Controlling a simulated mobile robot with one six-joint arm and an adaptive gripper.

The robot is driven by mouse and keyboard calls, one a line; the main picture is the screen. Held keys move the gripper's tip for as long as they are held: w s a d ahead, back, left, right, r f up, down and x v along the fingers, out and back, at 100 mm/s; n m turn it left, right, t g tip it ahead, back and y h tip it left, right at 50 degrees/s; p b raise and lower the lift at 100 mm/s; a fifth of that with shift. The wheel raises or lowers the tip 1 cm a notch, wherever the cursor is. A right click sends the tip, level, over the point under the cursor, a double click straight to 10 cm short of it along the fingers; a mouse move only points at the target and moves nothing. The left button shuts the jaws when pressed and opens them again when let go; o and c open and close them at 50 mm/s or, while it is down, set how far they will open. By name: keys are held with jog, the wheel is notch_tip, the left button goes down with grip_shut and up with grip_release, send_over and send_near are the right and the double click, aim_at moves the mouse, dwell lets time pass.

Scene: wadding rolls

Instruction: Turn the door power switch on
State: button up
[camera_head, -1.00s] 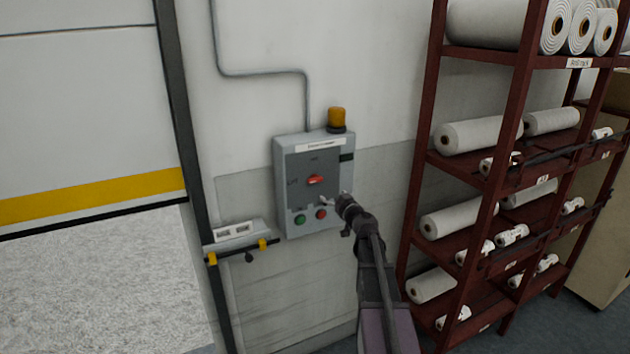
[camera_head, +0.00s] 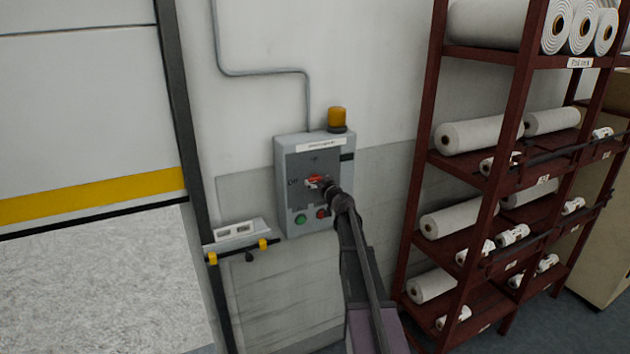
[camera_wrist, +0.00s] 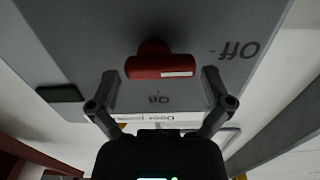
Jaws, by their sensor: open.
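The door power switch is a red rotary knob (camera_head: 315,179) on a grey control box (camera_head: 283,158) mounted on the wall. In the wrist view the knob (camera_wrist: 160,66) lies level across the picture, with a white mark on its right end. The "Off" label is on its right there and the "On" label below it, both upside down. My gripper (camera_head: 321,185) is at the front of the box, by the knob. In the wrist view my gripper (camera_wrist: 158,82) is open, with one finger on each side of the knob. I cannot tell whether the fingers touch it.
Green (camera_head: 300,219) and red (camera_head: 321,213) buttons sit below the knob, and an amber lamp (camera_head: 337,118) tops the box. A dark red rack (camera_head: 437,105) with white rolls stands to the right. A large door panel (camera_head: 85,110) is at left.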

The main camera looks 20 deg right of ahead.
jog(key=shift+w, duration=0.65)
jog(key=c, duration=0.8)
jog(key=shift+a, duration=0.15)
jog(key=shift+c, duration=0.2)
